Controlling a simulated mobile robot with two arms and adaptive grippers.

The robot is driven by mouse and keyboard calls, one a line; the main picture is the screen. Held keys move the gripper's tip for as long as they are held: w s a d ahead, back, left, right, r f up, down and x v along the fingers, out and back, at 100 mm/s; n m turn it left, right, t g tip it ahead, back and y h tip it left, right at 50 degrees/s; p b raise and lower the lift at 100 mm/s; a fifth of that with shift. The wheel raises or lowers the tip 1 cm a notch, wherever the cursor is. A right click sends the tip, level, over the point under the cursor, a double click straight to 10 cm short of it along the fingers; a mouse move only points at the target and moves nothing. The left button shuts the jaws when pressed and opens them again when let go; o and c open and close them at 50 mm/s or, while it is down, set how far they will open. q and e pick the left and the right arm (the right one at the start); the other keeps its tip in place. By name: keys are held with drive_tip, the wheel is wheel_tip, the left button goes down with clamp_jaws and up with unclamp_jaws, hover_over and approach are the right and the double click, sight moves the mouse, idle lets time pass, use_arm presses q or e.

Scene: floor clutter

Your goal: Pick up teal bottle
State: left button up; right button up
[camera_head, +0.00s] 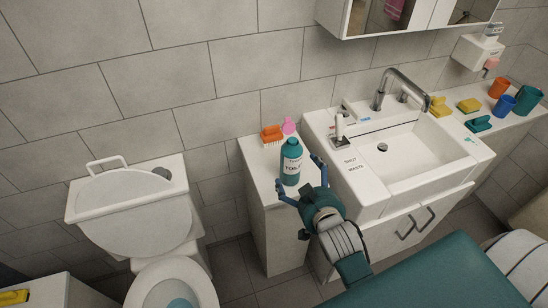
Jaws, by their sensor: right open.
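The teal bottle (291,165) stands upright on the small white cabinet (256,154) left of the sink. It has a white label with dark lettering. My right gripper (299,177) is open, with its blue fingers on either side of the bottle's lower part. I cannot tell whether a finger touches the bottle. My left gripper is not in view.
An orange brush (272,135) and a pink item (288,126) stand behind the bottle. The sink (400,158) with its faucet (395,88) is to the right, and a toilet (135,220) is to the left. Cups and sponges lie on the far-right ledge.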

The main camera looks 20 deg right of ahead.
sight(298, 164)
drive_tip(key=w, duration=0.1)
drive_tip(key=w+d, duration=0.1)
drive_tip(key=w, duration=0.1)
drive_tip(key=w+d+f, duration=0.1)
drive_tip(key=shift+w+p, duration=0.2)
drive_tip(key=shift+p, duration=0.2)
drive_tip(key=shift+w, duration=0.55)
drive_tip(key=p+x, duration=0.1)
drive_tip(key=x, duration=0.3)
drive_tip(key=shift+w+a+p, duration=0.1)
drive_tip(key=shift+p, duration=0.2)
drive_tip(key=shift+w+f, duration=0.15)
drive_tip(key=shift+w, duration=0.15)
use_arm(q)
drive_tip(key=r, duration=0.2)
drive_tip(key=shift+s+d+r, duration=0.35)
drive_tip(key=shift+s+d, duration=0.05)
use_arm(e)
drive_tip(key=shift+s, duration=0.1)
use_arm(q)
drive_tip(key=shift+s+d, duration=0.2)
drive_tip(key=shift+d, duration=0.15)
use_arm(e)
drive_tip(key=c, duration=1.6)
